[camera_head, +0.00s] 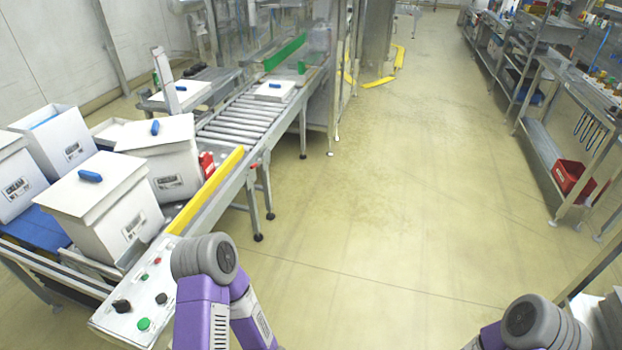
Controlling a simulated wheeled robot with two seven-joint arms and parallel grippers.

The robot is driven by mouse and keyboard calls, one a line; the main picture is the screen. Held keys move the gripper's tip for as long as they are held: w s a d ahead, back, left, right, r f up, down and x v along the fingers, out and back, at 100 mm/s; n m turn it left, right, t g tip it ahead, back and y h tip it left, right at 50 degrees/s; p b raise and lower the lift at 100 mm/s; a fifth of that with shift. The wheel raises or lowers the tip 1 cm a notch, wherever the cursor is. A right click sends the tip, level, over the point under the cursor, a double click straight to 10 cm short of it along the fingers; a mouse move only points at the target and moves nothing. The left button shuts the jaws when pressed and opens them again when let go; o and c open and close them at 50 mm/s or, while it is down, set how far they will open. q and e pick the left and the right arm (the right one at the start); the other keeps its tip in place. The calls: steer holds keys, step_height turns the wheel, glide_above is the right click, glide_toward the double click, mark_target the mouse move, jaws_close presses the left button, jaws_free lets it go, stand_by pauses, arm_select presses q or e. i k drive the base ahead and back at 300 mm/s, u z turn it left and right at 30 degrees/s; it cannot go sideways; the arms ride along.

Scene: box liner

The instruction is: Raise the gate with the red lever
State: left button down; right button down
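A small red piece (254,166) sticks out from the side of the roller conveyor, close to its leg; it looks like the red lever, but it is too small to be sure. A long yellow bar (205,190) runs along the conveyor edge beside the boxes. A green bar (286,52) stands across the far end of the conveyor. I cannot tell which part is the gate. Both my arms show only as purple and grey links at the bottom, left of centre and at the right. Neither of my grippers is in view.
White boxes with blue-handled lids, such as the front one (100,205), crowd the left. A control panel (140,305) with buttons lies at the lower left. The roller conveyor (243,120) runs away from me. The floor (400,190) is open. A workbench with a red bin (572,177) stands right.

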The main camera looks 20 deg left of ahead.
mark_target(259, 161)
steer(key=z, duration=0.2)
steer(key=i, duration=1.8)
steer(key=u, duration=1)
steer(key=i, duration=1.2)
steer(key=u, duration=1.65)
steer(key=i, duration=0.4)
steer(key=u, duration=0.35)
